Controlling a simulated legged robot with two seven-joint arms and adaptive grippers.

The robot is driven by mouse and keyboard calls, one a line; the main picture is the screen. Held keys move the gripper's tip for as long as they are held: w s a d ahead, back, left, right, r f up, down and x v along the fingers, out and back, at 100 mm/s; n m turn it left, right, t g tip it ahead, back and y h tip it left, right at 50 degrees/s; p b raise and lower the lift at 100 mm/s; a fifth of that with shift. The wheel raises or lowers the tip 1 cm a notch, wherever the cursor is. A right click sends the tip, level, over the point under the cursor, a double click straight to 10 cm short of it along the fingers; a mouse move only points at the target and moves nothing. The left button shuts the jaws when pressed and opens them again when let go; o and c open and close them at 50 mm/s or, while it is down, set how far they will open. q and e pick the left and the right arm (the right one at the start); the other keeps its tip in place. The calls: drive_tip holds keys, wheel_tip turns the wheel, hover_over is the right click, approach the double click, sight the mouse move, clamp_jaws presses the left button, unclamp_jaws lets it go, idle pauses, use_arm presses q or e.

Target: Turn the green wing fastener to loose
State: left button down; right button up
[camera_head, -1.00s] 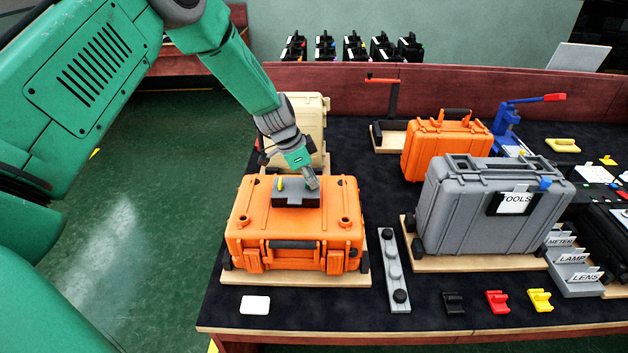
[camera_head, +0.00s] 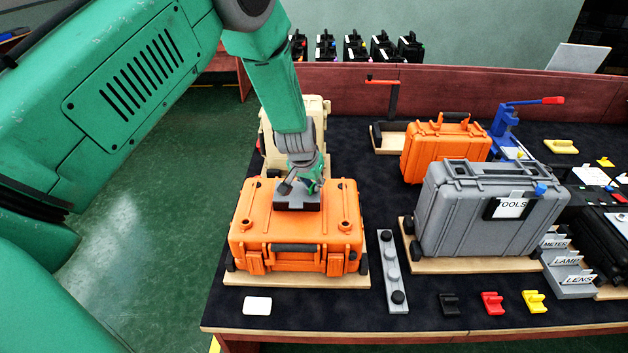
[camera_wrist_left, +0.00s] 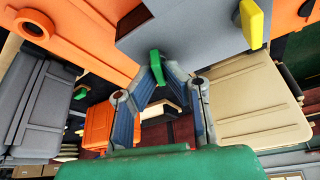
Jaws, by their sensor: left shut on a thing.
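The green wing fastener (camera_wrist_left: 155,66) sticks out from a dark grey block in the left wrist view. My left gripper (camera_wrist_left: 158,74) has its fingertips closed on it from both sides. In the head view the left gripper (camera_head: 298,190) points down onto the grey block (camera_head: 297,202) on top of the orange case (camera_head: 290,222). The fastener itself is hidden by the gripper there. A yellow wing fastener (camera_wrist_left: 251,24) stands on the same block in the wrist view, apart from the gripper. My right gripper is not in view.
A beige case (camera_head: 270,140) stands close behind the orange case. A grey strip with round knobs (camera_head: 391,270) lies to its right, then a grey tool case (camera_head: 480,215). A white card (camera_head: 257,306) lies in front. Bare black mat separates these.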

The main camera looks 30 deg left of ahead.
use_arm(q)
drive_tip(key=shift+s+d+f+n+g+y+p, duration=0.15)
drive_tip(key=shift+n+y+p, duration=0.1)
drive_tip(key=shift+n, duration=0.45)
drive_tip(key=shift+s+a+f+n+g+y+p, duration=0.1)
drive_tip(key=shift+n+y, duration=0.2)
drive_tip(key=shift+n, duration=0.4)
drive_tip(key=shift+s+d+f+n+g+y+p, duration=0.15)
drive_tip(key=shift+n+y+p, duration=0.1)
drive_tip(key=shift+n, duration=0.45)
drive_tip(key=shift+a, duration=0.1)
drive_tip(key=c, duration=1.7)
unclamp_jaws()
drive_tip(key=shift+r, duration=0.15)
drive_tip(key=shift+w+r, duration=0.1)
drive_tip(key=shift+w, duration=0.1)
drive_tip(key=shift+r, duration=0.1)
